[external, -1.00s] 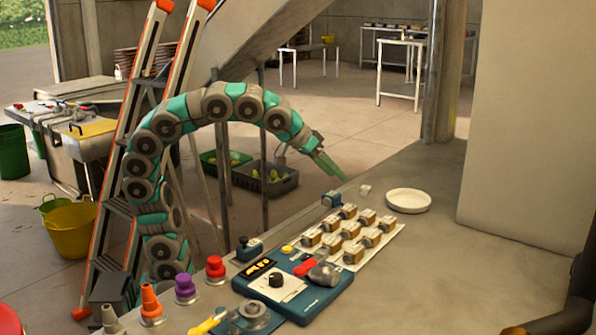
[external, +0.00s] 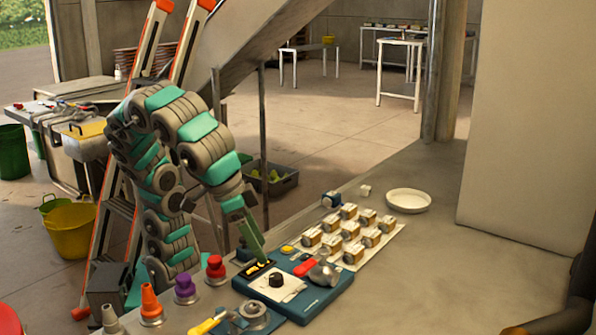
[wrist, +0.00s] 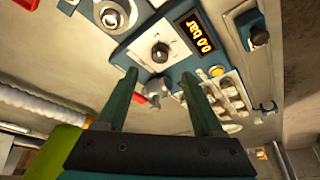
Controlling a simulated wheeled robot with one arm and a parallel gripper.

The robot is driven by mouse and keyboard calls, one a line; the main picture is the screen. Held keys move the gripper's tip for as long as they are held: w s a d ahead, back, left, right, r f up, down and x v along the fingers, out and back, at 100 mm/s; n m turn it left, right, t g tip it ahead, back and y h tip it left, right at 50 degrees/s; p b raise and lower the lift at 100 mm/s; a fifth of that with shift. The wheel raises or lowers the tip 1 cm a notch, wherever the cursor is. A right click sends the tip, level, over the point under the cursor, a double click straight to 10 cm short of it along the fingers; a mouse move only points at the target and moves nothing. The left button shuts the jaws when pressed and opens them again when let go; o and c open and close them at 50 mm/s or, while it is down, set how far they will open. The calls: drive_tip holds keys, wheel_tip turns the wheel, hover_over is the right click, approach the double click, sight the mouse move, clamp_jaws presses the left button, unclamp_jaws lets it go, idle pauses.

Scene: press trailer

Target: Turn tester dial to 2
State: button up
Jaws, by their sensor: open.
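The tester is a blue box (external: 325,297) on the counter in the external view. Its dial is a black knob (external: 276,280) on a white plate. My gripper (external: 254,245) points down above the tester's display (external: 257,268), at the back-left of the dial. In the wrist view the dial (wrist: 160,52) shows beyond and between the open fingertips (wrist: 159,74), apart from them. The fingers are empty. The lit display (wrist: 194,34) reads about 0.0 bar. The dial's numbers are too small to read, so its setting cannot be told.
A red lever (external: 305,267) and a grey fitting (external: 324,273) sit on the tester near the dial. Red (external: 215,268), purple (external: 185,287) and orange (external: 151,303) pieces stand to the left. Several small boxed parts lie behind on a white sheet.

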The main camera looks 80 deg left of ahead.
sight(276, 276)
drive_tip(key=shift+p+x, duration=0.35)
drive_tip(key=shift+x, duration=3.55)
clamp_jaws()
